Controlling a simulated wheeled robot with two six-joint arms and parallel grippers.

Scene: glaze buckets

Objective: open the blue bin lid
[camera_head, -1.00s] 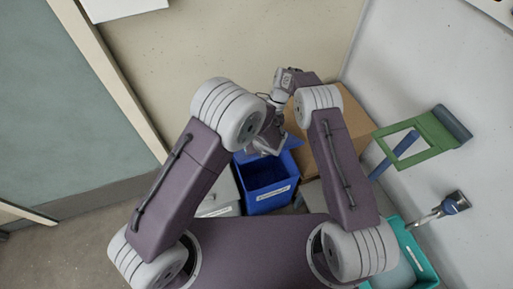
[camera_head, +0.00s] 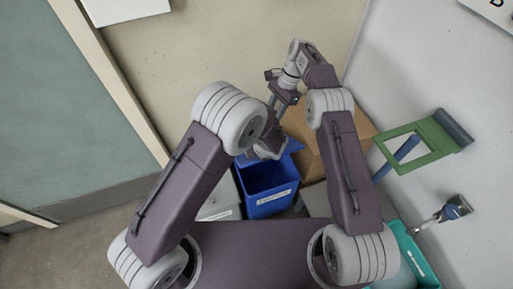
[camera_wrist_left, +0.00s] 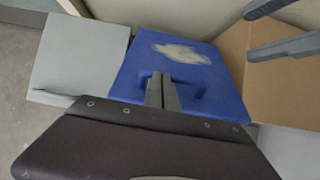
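The blue bin (camera_head: 270,204) stands on the floor below my arms, with a white label on its front and its inside showing. Its blue lid (camera_head: 291,148) is raised behind the opening. In the left wrist view the lid (camera_wrist_left: 215,75) fills the middle, with a pale patch and a blue handle (camera_wrist_left: 199,84). My left gripper (camera_wrist_left: 163,82) has its fingers together at the handle; I cannot tell whether they pinch it. My right gripper (camera_wrist_left: 270,28) shows at the upper right of that view, fingers apart and empty, clear of the lid.
A cardboard box (camera_head: 312,150) stands right of the blue bin, and a grey-white bin (camera_head: 219,208) left of it. A teal tub (camera_head: 410,255) is at the lower right. A green frame (camera_head: 440,137) and a metal tool (camera_head: 445,211) are by the right wall.

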